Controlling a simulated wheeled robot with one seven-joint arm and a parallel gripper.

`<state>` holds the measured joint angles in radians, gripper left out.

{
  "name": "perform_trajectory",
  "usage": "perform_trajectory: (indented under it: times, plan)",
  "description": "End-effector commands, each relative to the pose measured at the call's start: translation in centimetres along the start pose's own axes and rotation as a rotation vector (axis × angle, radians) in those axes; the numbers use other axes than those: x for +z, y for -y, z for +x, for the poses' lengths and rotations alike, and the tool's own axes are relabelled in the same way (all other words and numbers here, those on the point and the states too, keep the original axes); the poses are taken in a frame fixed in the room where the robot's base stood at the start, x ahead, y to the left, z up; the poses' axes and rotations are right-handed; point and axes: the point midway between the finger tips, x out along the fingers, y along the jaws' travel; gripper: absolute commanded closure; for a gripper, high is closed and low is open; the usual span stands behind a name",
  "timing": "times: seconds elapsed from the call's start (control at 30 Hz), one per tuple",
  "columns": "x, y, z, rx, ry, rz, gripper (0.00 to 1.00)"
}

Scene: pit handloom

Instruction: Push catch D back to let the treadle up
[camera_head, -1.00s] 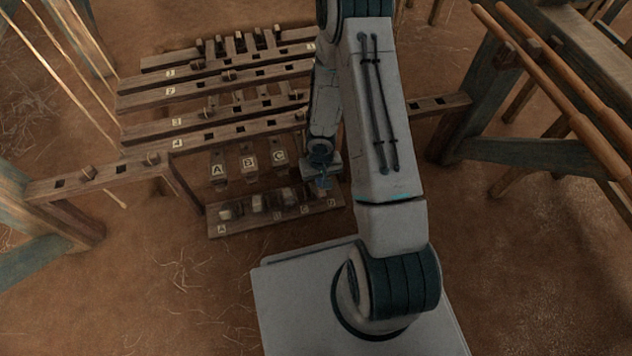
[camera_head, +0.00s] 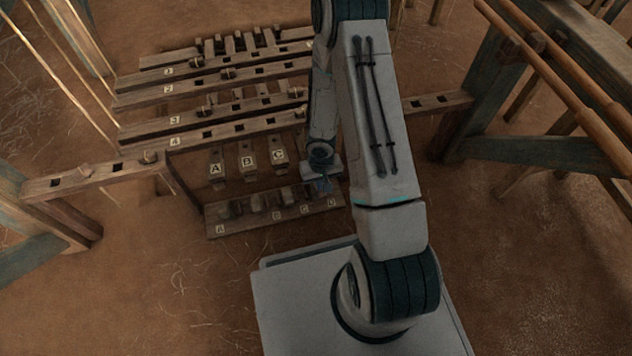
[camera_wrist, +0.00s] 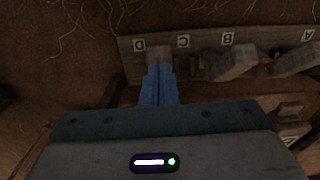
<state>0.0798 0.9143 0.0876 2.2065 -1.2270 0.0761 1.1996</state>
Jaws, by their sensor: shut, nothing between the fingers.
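The catch board (camera_head: 215,230) lies low in front of the treadles, with letters A to D along its front edge. In the wrist view the board (camera_wrist: 127,62) spans the top. Catch D (camera_wrist: 158,52) is a small brown block near the D label (camera_wrist: 139,45). My gripper (camera_wrist: 159,70) is shut and empty, its blue fingertips right at catch D and overlapping its near side; I cannot tell whether they touch. In the head view my gripper (camera_head: 322,186) is over the board's right end. Treadle D is hidden behind my arm there.
Treadles A (camera_head: 215,169), B (camera_head: 247,160) and C (camera_head: 278,157) stand left of my gripper. Catch C (camera_wrist: 201,66) and catch B (camera_wrist: 238,64) are close beside the fingers. Beams (camera_head: 240,131) cross behind. Bare earth lies in front of the board.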

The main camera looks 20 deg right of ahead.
Motion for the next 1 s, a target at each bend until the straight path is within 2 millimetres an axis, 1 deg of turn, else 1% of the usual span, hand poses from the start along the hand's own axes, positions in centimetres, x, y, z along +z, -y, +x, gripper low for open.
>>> perform_trajectory:
  times: [0.23, 0.33, 1.0]
  plan:
    - [-0.2, 0.1, 0.1, -0.003, -0.004, 0.000, 1.00]
    - [-0.2, 0.1, -0.1, -0.004, -0.005, 0.000, 1.00]
    - [1.2, 0.0, -5.4, -0.002, -0.003, 0.000, 1.00]
